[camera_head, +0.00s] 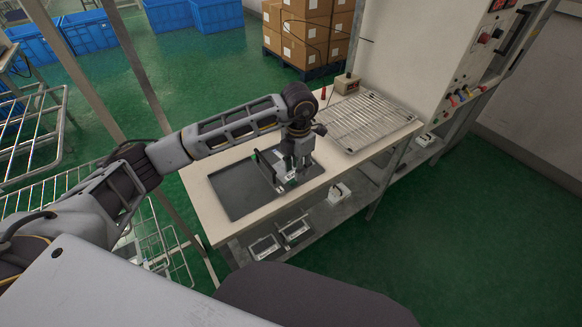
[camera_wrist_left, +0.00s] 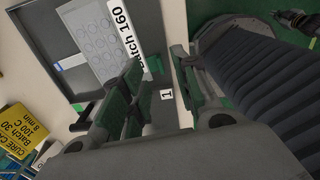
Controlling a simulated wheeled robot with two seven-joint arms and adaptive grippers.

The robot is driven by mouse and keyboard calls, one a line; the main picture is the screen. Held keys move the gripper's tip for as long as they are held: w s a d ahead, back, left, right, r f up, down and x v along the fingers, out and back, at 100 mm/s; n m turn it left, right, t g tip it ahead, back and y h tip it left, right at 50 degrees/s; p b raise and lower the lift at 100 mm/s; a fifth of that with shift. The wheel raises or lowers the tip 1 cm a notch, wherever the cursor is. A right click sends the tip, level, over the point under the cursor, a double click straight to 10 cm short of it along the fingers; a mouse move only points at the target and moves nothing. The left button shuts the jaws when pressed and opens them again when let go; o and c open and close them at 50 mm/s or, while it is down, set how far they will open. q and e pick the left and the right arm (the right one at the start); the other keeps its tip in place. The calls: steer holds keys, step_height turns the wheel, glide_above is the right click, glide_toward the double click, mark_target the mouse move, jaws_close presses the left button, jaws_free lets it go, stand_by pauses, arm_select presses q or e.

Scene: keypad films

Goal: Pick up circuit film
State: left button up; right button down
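The circuit film (camera_wrist_left: 95,42), a pale sheet with rows of round key outlines, lies on a dark grey tray (camera_wrist_left: 45,22) in the left wrist view. A white "Batch 160" label (camera_wrist_left: 127,38) runs along its side. In the head view the dark tray (camera_head: 235,190) lies on the bench, and the film is mostly hidden by my gripper. My left gripper (camera_head: 296,168) points down over the tray's right part. In the wrist view its two fingers (camera_wrist_left: 158,68) stand apart with nothing between them, beside the label.
A wire rack (camera_head: 368,120) lies on the bench (camera_head: 205,178) at the right, with a small box (camera_head: 347,83) behind. A yellow cure card (camera_wrist_left: 17,130) shows in the wrist view. A large white machine (camera_head: 415,60) stands behind. Trays (camera_head: 295,229) sit on the lower shelf.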

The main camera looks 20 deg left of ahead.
mark_target(284, 177)
arm_select(q)
steer(key=shift+w+f+p, duration=0.2)
steer(key=shift+f+p, duration=0.2)
steer(key=shift+f, duration=2.15)
jaws_close()
